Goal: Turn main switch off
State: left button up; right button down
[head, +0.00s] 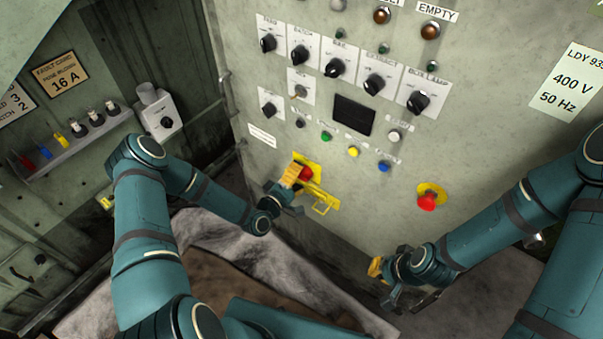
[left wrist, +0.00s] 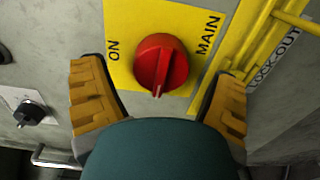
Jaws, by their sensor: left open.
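The main switch is a red rotary knob (left wrist: 161,62) on a yellow plate (left wrist: 120,20) marked ON and MAIN. In the left wrist view its pale mark is at the lower end. In the head view the red knob (head: 306,173) is partly hidden by my left gripper (head: 288,188). My left gripper (left wrist: 160,75) is open, with one orange finger on each side of the knob and visible gaps between. I cannot tell how far its tips are from the panel. My right gripper (head: 380,270) is low, in front of the panel's lower part; its opening is unclear.
A yellow lock-out bracket (head: 322,200) stands out beside the switch and also shows in the left wrist view (left wrist: 245,45). A red emergency button (head: 427,201) is further right. Black knobs (head: 334,66) and coloured buttons (head: 353,152) are above. A shelf (head: 80,142) is at the left.

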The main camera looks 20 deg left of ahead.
pick_arm(q)
jog(key=v, duration=1)
jog(key=shift+s, duration=0.25)
jog(key=s+d+f+m+g, duration=0.2)
jog(key=d+f+m+g, duration=0.1)
jog(key=d+m+g, duration=0.45)
jog(key=s+d+r+m+g+y, duration=0.2)
jog(key=s+m+g, duration=0.3)
jog(key=s, duration=0.5)
jog(key=d+g, duration=0.1)
jog(key=g, duration=0.1)
jog(key=shift+d+r+g, duration=0.25)
jog(key=shift+d+g, duration=0.1)
jog(key=shift+d, duration=0.05)
jog(key=shift+s, duration=0.1)
